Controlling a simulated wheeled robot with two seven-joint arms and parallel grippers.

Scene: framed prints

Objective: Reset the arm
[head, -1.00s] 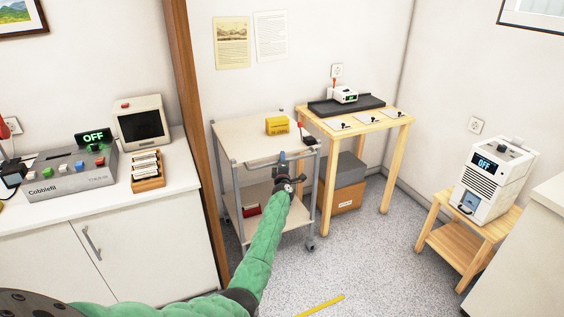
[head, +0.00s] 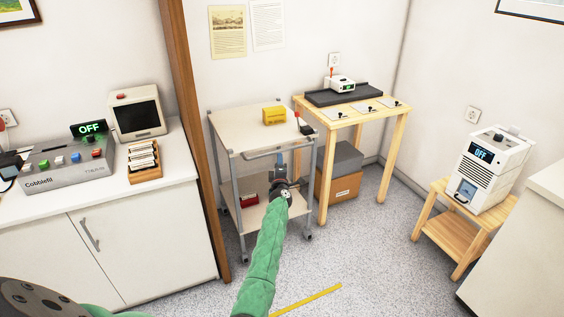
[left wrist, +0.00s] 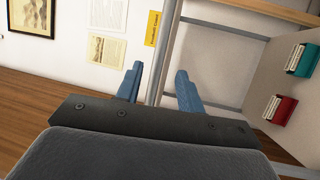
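My left arm, in a green sleeve, reaches forward in the head view. Its left gripper (head: 278,158) is in front of the grey trolley (head: 230,128), below its top shelf. In the left wrist view the two blue fingers of this gripper (left wrist: 158,78) stand apart with nothing held between them. My right gripper is not in view.
A yellow box (head: 274,116) sits on the trolley top. A red item (left wrist: 280,108) and a teal item (left wrist: 304,60) show in the left wrist view. A wooden table (head: 388,112) stands right of the trolley, a white counter (head: 60,215) left. Open floor lies right of my arm.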

